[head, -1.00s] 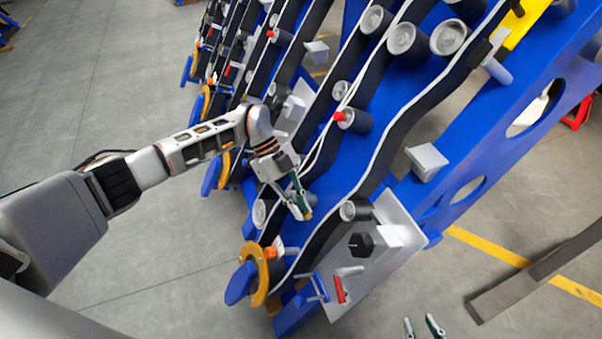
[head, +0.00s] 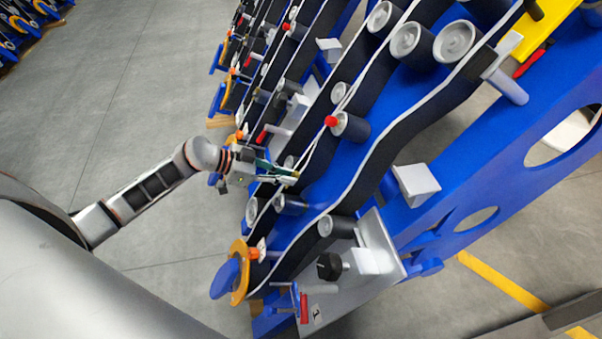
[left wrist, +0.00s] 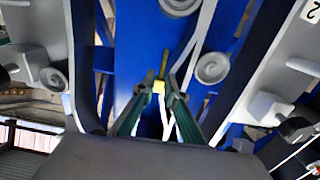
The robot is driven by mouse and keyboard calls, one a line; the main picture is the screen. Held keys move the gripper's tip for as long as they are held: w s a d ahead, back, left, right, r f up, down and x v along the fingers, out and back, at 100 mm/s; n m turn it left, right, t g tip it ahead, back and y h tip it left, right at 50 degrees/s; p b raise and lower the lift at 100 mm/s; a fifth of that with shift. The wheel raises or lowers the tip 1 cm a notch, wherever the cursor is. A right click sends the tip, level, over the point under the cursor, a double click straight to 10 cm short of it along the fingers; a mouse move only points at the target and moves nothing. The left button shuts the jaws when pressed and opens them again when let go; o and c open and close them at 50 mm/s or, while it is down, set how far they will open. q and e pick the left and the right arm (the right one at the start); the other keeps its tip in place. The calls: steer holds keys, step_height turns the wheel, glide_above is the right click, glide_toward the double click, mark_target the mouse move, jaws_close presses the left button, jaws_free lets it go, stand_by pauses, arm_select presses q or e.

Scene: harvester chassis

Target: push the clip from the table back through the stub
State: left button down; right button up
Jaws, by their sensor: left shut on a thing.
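My left gripper (head: 292,174) is shut on a small yellow piece, apparently the clip, held between its green-backed fingertips. The clip (left wrist: 159,86) shows best in the left wrist view, with a thin darker yellow end pointing away from the fingers (left wrist: 159,92). The gripper is at the lower rows of the blue harvester chassis, close to its black belts. Short grey stubs stick out of the chassis, among them a long one (head: 508,88) at upper right. I cannot tell which one is the task's stub. My right gripper is out of view.
Grey rollers, one of them large (head: 454,42), and a red-tipped peg (head: 332,121) stand out from the chassis. A silver plate (head: 335,290) with a black knob (head: 330,266) is at the lower end. An orange ring (head: 240,272) is beside it. The left floor is clear.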

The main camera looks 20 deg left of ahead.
arm_select(q)
steer(key=shift+w+d, duration=0.2)
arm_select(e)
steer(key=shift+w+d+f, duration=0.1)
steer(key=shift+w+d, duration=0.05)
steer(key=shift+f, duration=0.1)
